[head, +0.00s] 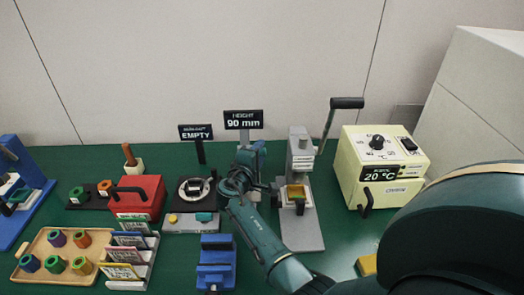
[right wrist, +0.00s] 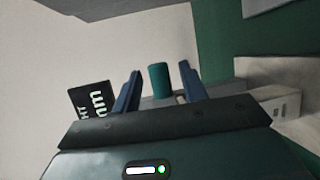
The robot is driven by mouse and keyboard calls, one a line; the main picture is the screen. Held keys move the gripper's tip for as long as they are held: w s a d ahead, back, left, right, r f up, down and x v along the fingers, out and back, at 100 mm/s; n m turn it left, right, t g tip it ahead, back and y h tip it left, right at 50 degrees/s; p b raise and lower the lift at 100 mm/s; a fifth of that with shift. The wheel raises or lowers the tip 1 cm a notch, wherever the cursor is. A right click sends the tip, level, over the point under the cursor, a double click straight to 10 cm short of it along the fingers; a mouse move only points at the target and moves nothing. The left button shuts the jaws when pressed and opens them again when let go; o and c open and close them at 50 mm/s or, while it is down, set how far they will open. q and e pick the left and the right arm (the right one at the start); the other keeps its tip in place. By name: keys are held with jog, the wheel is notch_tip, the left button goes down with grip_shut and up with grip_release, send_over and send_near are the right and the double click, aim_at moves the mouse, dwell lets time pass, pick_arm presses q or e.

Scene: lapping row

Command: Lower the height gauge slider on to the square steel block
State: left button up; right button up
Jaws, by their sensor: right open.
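The height gauge shows in the head view by its sign (head: 243,120), which reads 90 mm, on a grey post. My right gripper (head: 251,152) is in front of this post and hides most of the gauge. In the right wrist view, a teal cylindrical knob (right wrist: 160,80) stands between the two blue fingers of my right gripper (right wrist: 160,88). The fingers are open, with a gap on each side of the knob. A grey bar shows behind them. I cannot make out the square steel block; my arm covers the gauge's lower part. My left gripper is not in view.
A grey lever press (head: 300,160) stands close to the right of my gripper. A dial instrument (head: 190,221) with an EMPTY sign (head: 196,132) is to the left. A blue vise-like fixture (head: 216,265) is in front. A cream heater box (head: 380,165) stands further right.

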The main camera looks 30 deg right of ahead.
jog(key=shift+c, duration=0.2)
grip_shut()
dwell(0.5)
